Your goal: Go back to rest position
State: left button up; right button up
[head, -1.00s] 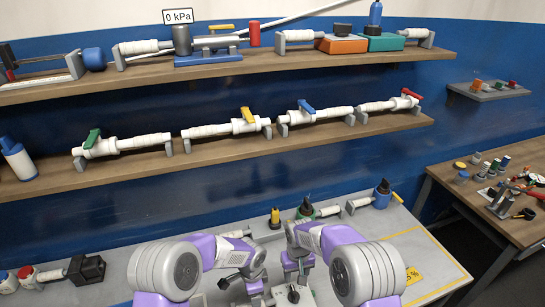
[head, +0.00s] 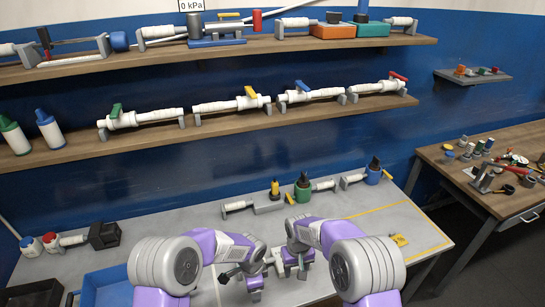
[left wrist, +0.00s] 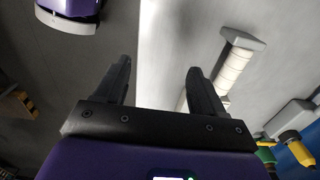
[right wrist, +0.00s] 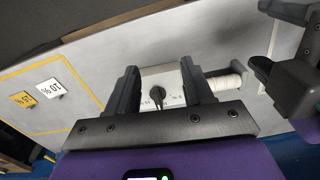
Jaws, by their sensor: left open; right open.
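My left gripper (head: 240,278) is over the grey bench (head: 140,250) in the head view. In the left wrist view its fingers (left wrist: 160,85) are apart with nothing between them. My right gripper (head: 292,268) is close beside it over the bench. In the right wrist view its fingers (right wrist: 161,85) are open and empty. Beyond them is a pale box with a black knob (right wrist: 157,96), apart from the fingers as far as I can tell. My forearms hide part of the bench front.
A blue tray (head: 98,290) and black block (head: 104,235) are left. Two shelves hold valves (head: 245,103) and devices. A cluttered wooden table (head: 450,180) is right.

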jog(key=s+d+f+m+y+b, duration=0.1)
jog(key=s+f+b, duration=0.15)
jog(key=f, duration=0.35)
jog(key=s+d+f+y+b, duration=0.1)
jog(key=s+f, duration=0.3)
jog(key=f, duration=0.3)
pick_arm(q)
jog(key=s+a+f+n+h+b, duration=0.1)
jog(key=s+f+n+h+b, duration=0.1)
jog(key=s+f+n, duration=0.6)
jog(key=s+a+f+n+h+b, duration=0.2)
jog(key=s+f+n+b, duration=0.1)
jog(key=s+f+n, duration=0.6)
jog(key=s+f, duration=0.3)
jog(key=s, duration=0.1)
jog(key=shift+s+a+n+t, duration=0.3)
jog(key=shift+s, duration=0.1)
pick_arm(e)
jog(key=s+f+m+y, duration=0.1)
jog(key=s+f+m, duration=0.1)
jog(key=s+f, duration=0.3)
jog(key=s+f+m+y, duration=0.1)
jog(key=s+f, duration=0.5)
jog(key=s, duration=0.7)
jog(key=shift+s+f+m+t, duration=0.2)
jog(key=shift+s+m+t, duration=0.15)
jog(key=shift+m, duration=0.35)
